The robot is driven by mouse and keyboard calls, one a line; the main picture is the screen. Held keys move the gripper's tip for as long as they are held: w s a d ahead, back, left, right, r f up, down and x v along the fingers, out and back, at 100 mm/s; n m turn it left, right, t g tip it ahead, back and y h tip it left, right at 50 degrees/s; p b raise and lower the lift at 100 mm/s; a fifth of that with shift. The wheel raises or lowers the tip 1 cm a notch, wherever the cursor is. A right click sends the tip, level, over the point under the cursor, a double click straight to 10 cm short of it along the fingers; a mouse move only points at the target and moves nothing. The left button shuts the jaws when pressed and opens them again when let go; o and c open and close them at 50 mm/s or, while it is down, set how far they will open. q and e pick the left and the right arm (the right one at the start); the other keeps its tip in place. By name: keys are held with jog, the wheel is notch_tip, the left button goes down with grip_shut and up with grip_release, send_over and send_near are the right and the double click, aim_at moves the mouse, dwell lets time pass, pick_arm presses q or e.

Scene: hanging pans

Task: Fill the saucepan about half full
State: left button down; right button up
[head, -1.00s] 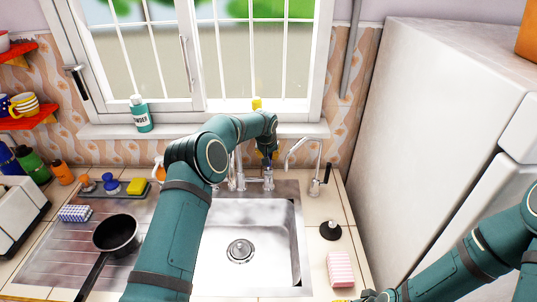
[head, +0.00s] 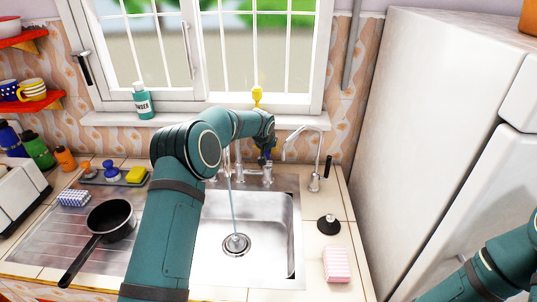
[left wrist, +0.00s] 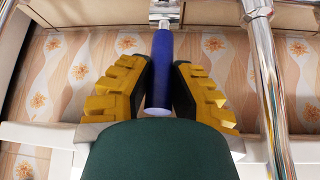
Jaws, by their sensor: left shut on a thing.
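The black saucepan (head: 112,217) stands on the drainboard left of the sink, its handle toward the front left. It is apart from both grippers, and no water can be made out inside it. My left gripper (left wrist: 158,85) is shut on a blue tap handle (left wrist: 162,68), with a yellow-padded finger on either side. In the head view this gripper (head: 268,155) is at the tap behind the sink. A thin water stream (head: 231,205) falls from the tap into the sink (head: 265,215) near the drain. My right gripper is out of view; only its arm shows at lower right.
The fridge (head: 425,130) bounds the right side. The basin is clear.

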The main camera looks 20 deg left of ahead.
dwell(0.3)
pick_arm(q)
jog(key=c, duration=0.8)
grip_release()
jog(key=v, duration=1.2)
